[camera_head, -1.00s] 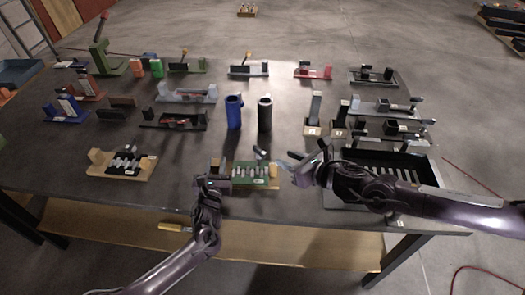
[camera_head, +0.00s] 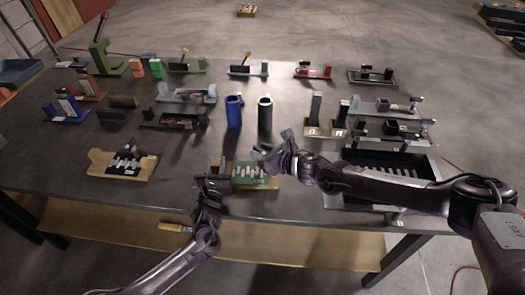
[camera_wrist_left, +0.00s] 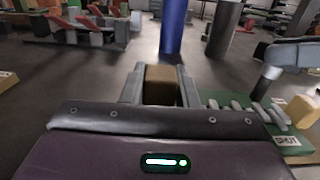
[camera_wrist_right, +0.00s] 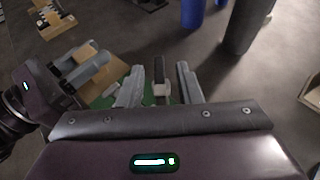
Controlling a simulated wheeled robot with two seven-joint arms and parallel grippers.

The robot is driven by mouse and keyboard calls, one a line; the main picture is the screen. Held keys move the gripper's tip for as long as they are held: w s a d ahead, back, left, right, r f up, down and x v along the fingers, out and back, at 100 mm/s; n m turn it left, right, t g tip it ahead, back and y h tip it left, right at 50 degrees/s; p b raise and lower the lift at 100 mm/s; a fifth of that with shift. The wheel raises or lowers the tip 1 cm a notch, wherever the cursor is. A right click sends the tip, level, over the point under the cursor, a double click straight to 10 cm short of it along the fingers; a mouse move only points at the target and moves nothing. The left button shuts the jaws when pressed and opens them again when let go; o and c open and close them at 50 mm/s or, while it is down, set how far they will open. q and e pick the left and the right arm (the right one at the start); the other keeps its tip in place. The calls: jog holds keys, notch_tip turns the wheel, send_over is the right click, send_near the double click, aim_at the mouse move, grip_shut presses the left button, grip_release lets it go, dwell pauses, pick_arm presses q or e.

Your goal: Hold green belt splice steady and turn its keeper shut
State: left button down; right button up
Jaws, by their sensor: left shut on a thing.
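The green belt splice (camera_head: 252,172) lies on a wooden base near the table's front edge. Its green plate with a row of grey pieces and a SHUT label also shows in the left wrist view (camera_wrist_left: 288,141). My left gripper (camera_head: 217,179) is shut on the wooden end block (camera_wrist_left: 160,86) at the splice's left end. My right gripper (camera_head: 270,155) is over the far right part of the splice. In the right wrist view its fingers are apart, with the dark keeper handle (camera_wrist_right: 159,70) between them and a visible gap on each side. The fingers hide part of the plate.
A blue cylinder (camera_head: 234,113) and a black cylinder (camera_head: 265,114) stand behind the splice. A black splice on a wooden base (camera_head: 100,159) lies to the left. A dark tray (camera_head: 431,165) is at the right, under my right arm. Bare table lies left of the splice.

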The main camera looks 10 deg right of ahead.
grip_shut()
dwell(0.4)
jog(key=m+t+h, duration=0.2)
jog(key=m+h, duration=0.1)
jog(key=shift+s+a+m+h, duration=0.15)
jog(key=shift+a+m+h, duration=0.15)
jog(key=shift+a, duration=0.05)
jog(key=m+h, duration=0.2)
jog(key=h, duration=0.1)
jog(key=m+h, duration=0.2)
jog(key=m, duration=0.1)
jog(key=shift+a+t+h, duration=0.2)
jog(key=shift+t+h, duration=0.2)
